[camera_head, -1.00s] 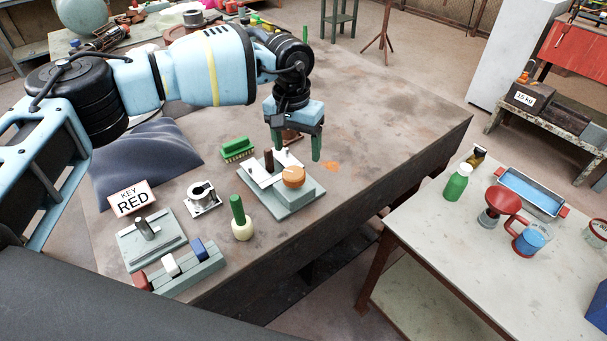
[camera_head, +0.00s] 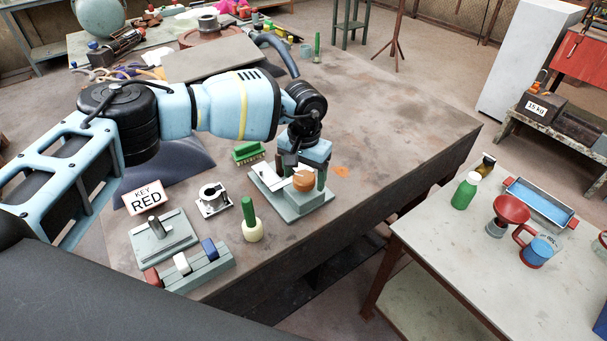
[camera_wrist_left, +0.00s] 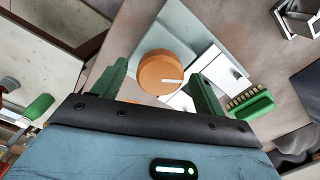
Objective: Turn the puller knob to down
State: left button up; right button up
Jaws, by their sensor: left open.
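The orange round puller knob (camera_head: 303,182) sits on a grey-green base plate (camera_head: 304,208) with white parts beside it. In the left wrist view the knob (camera_wrist_left: 166,72) shows a white pointer line running toward the picture's right. My left gripper (camera_head: 302,173) is open and points down at the knob. Its two green fingers stand on either side of the knob, one left and one right in the left wrist view (camera_wrist_left: 158,88). I cannot tell whether either finger touches it. In the head view the gripper hides part of the knob's top. My right gripper is not in view.
A green brush (camera_head: 247,151) lies behind the plate. The table is clear right of the plate.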

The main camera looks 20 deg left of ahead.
pick_arm(q)
jog(key=shift+f, duration=0.1)
jog(key=c, duration=1)
